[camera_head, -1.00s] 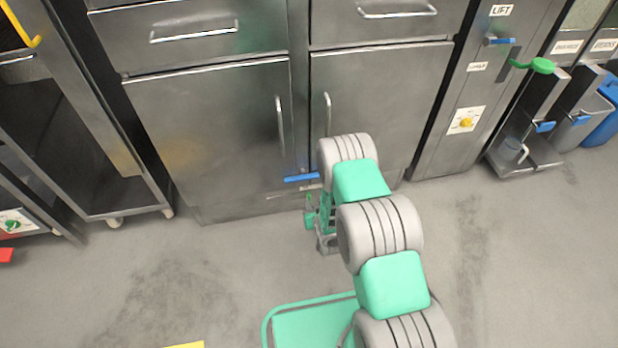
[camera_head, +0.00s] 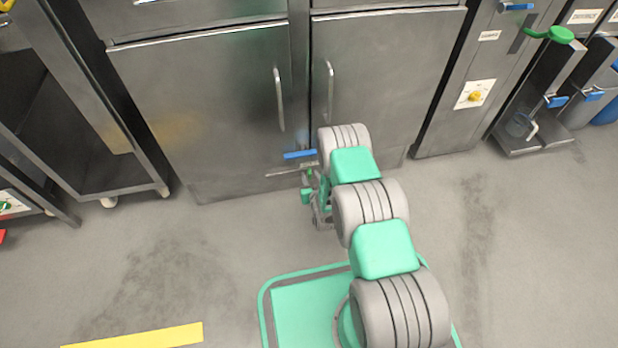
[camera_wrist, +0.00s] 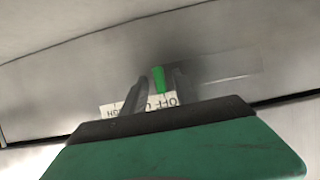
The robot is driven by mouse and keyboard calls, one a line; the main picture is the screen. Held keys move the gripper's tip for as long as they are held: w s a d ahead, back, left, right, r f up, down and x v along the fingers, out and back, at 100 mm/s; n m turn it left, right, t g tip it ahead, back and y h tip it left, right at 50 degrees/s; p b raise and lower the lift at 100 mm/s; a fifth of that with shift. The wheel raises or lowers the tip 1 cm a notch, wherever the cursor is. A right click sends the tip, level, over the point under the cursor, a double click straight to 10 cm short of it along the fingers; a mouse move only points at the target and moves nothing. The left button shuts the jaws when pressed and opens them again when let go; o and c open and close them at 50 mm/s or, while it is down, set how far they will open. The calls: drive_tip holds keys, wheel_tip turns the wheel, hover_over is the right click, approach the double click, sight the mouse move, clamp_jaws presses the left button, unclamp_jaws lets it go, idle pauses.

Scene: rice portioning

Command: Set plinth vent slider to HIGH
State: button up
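The vent slider's green knob (camera_wrist: 158,78) shows in the wrist view on a grey metal panel. A white label (camera_wrist: 157,103) beside it appears upside down, with OFF at its right and the partly hidden end letters of what looks like HIGH at its left. The knob stands nearer the OFF end. My gripper (camera_wrist: 161,82) has one dark finger on each side of the knob, with a gap visible; I cannot tell whether either finger touches it. In the head view my gripper (camera_head: 313,190) is low at the cabinet base, and the arm hides part of the area.
A blue handle (camera_head: 300,154) sticks out just above my gripper. Cabinet doors (camera_head: 210,110) with vertical handles rise behind. The floor (camera_head: 180,250) left of my arm is clear.

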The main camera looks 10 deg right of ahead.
drive_tip(key=shift+c, duration=0.4)
drive_tip(key=shift+w+r, duration=0.1)
clamp_jaws()
drive_tip(key=shift+w+r, duration=0.1)
idle(0.7)
